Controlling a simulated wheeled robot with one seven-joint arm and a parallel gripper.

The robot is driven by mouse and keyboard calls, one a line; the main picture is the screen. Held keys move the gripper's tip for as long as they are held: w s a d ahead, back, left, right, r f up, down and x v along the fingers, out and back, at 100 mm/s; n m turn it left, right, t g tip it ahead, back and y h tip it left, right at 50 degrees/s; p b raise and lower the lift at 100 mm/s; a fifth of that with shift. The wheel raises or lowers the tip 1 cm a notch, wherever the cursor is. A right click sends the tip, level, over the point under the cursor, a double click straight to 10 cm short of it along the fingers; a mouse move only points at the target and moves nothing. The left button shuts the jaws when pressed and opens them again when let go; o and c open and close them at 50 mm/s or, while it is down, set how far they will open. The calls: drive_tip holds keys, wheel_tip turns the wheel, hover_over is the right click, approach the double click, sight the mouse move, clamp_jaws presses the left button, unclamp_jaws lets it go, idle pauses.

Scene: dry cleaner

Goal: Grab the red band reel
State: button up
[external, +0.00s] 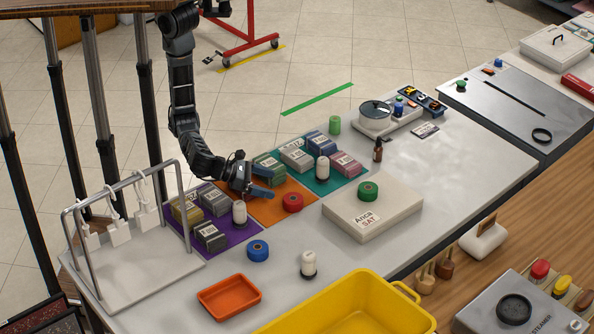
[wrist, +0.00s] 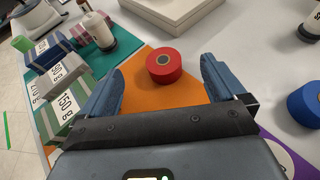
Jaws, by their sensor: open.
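The red band reel (external: 292,203) lies flat on the orange mat (external: 268,213), near the mat's right corner in the external view. In the wrist view the red reel (wrist: 164,65) shows its dark centre hole and lies ahead of my fingertips, between their lines. My gripper (external: 262,196) is low over the orange mat, left of the reel. In the wrist view my gripper (wrist: 160,75) has its two blue fingers wide apart with nothing between them.
A white bottle (external: 239,212) on the purple mat and a blue reel (external: 258,250) stand near. Labelled bundles (wrist: 62,97) lie left of the fingers in the wrist view. A white box (external: 372,212) with a green reel (external: 368,190) stands beyond the red reel.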

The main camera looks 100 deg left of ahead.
sight(290, 198)
wheel_tip(290, 198, down, 3)
drive_tip(key=shift+f, duration=0.1)
drive_tip(key=shift+x, duration=3.85)
drive_tip(key=shift+s, duration=0.1)
drive_tip(key=shift+c, duration=0.2)
drive_tip(key=c, duration=1.1)
